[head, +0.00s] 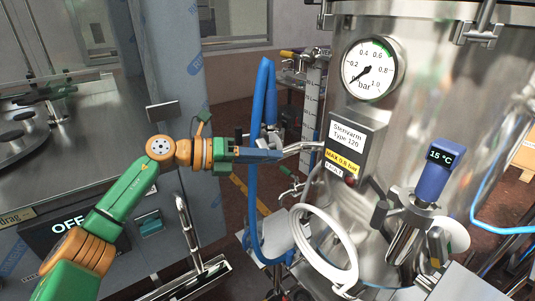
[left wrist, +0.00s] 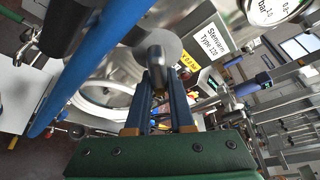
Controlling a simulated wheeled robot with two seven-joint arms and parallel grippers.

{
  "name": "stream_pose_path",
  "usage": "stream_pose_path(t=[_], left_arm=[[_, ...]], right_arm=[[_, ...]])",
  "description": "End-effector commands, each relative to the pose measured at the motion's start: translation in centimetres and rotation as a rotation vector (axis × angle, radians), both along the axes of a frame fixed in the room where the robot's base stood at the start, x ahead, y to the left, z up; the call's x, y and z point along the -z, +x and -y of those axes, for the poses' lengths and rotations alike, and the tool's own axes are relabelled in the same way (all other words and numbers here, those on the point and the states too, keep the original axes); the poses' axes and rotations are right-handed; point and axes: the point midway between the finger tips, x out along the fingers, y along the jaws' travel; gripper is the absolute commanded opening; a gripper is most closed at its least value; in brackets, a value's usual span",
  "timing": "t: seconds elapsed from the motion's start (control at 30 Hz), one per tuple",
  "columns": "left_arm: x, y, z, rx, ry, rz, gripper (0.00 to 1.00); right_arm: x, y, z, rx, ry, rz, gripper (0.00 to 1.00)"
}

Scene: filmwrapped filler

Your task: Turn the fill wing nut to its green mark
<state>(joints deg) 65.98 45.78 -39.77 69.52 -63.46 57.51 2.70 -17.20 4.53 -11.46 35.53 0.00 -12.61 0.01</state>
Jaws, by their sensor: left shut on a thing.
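My left gripper (head: 279,154) reaches in from the left. Its blue fingers are shut on a slim metal part (head: 303,147), which I take to be the fill wing nut, beside the tank's label box. In the left wrist view the blue fingers (left wrist: 164,82) close around the grey metal end (left wrist: 157,55) of that part. The fingers cover much of it, so its turn angle is hard to tell. I cannot make out a green mark at the nut. My right gripper is in neither view.
The steel tank (head: 430,95) carries a pressure gauge (head: 372,70) with its needle low. Below are a label box (head: 352,140), a blue-headed sensor reading 15 °C (head: 437,170) and a white ring (head: 325,248). A blue hose (head: 253,180) hangs close to my left gripper.

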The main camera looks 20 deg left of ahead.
Motion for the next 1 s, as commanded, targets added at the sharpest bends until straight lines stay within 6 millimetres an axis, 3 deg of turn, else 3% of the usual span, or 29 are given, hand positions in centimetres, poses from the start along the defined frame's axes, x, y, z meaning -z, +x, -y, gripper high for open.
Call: stream_pose_path(t=[0.5, 1.0], left_arm=[[0.35, 0.30, -0.35, -0.001, 0.254, 0.201, 0.00], [0.39, 0.38, -0.46, -0.003, 0.302, 0.240, 0.00]], right_arm=[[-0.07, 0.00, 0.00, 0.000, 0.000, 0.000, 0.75], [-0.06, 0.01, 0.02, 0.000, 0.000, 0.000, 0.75]])
